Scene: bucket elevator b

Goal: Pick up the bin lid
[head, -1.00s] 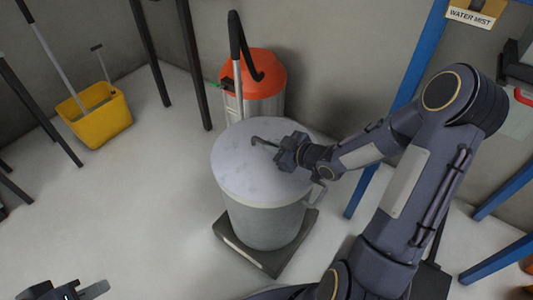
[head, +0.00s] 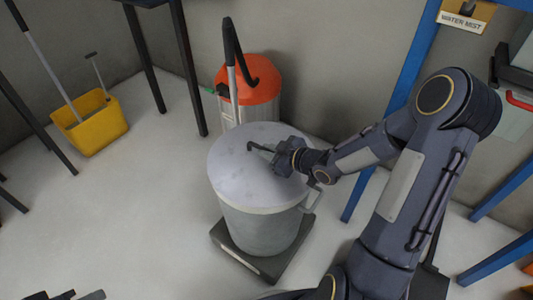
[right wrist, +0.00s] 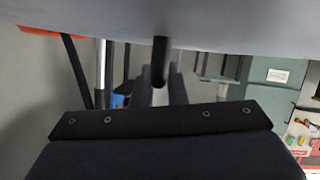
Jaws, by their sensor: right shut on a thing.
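The bin lid (head: 245,175) is a round, pale grey disc on top of the grey bin (head: 262,230). I see no clear gap between lid and bin. A dark bar handle (head: 253,146) stands at the middle of the lid. My right gripper (head: 272,153) reaches in from the right, low over the lid, and is shut on the handle. In the right wrist view the lid (right wrist: 170,22) fills the top and the handle (right wrist: 160,52) points between the fingers. My left gripper (head: 78,296) barely shows at the bottom left edge; its jaws are mostly cut off.
The bin stands on a dark square base (head: 268,262). An orange-topped vacuum (head: 258,85) with a black hose stands close behind it. A yellow mop bucket (head: 92,125) is at the left. Blue frame legs (head: 400,95) rise at the right. The floor left of the bin is clear.

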